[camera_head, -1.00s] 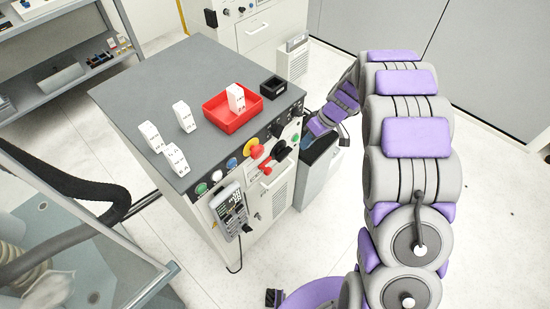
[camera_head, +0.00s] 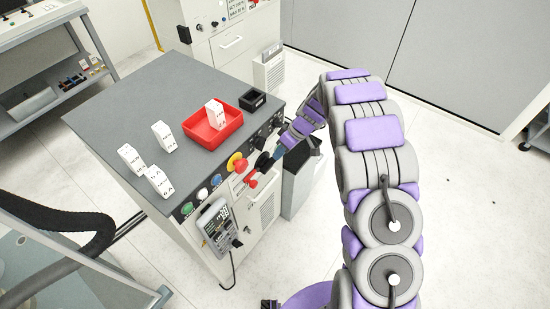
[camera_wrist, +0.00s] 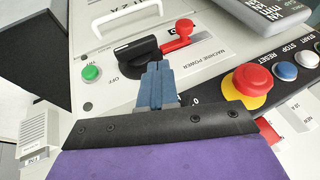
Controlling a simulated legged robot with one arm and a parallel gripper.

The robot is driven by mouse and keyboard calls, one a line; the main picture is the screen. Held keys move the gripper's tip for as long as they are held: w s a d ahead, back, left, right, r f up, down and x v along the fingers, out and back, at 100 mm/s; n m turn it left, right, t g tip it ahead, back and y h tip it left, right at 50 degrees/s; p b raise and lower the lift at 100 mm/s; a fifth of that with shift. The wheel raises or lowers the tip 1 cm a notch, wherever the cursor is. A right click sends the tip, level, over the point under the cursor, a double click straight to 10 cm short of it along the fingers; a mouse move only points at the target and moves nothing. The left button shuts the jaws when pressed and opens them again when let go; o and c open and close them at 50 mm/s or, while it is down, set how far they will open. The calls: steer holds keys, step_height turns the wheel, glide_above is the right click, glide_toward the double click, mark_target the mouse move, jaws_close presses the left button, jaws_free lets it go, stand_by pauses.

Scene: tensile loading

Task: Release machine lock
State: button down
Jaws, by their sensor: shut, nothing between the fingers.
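The machine's front panel shows a black rotary switch (camera_wrist: 132,52) beside the MACHINE POWER label in the wrist view. A red part with a rounded knob (camera_wrist: 184,29), which looks like the lock, reaches to the switch. In the head view the red part (camera_head: 251,183) is on the cabinet front, beside the black switch (camera_head: 263,160). My gripper (camera_wrist: 156,72) is shut and empty, its blue fingertips at the switch's lower edge in the picture; I cannot tell whether they touch. The gripper also shows in the head view (camera_head: 279,153), close to the panel.
A red and yellow emergency button (camera_wrist: 252,80) sits right of the gripper. A green button (camera_wrist: 90,73) is to the left. A handheld controller (camera_head: 217,227) hangs on the cabinet front. A red tray (camera_head: 212,130) and several white boxes stand on top.

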mark_target(255, 182)
steer(key=b+x, duration=0.1)
steer(key=x, duration=0.7)
steer(key=shift+a+f, duration=0.15)
steer(key=shift+f, duration=0.1)
steer(key=shift+s+a+f+b, duration=0.3)
steer(key=shift+s+a+f, duration=0.1)
steer(key=shift+s+a, duration=0.4)
steer(key=shift+s+a+f, duration=0.25)
steer(key=shift+s+a, duration=0.1)
steer(key=shift+s, duration=0.15)
steer(key=shift+s+a+b, duration=0.65)
steer(key=shift+s+b, duration=0.15)
steer(key=shift+b, duration=0.05)
steer(key=shift+s+a+b, duration=0.6)
steer(key=shift+s+b, duration=0.2)
steer(key=shift+s, duration=0.05)
steer(key=shift+d, duration=0.1)
steer(key=shift+r, duration=0.1)
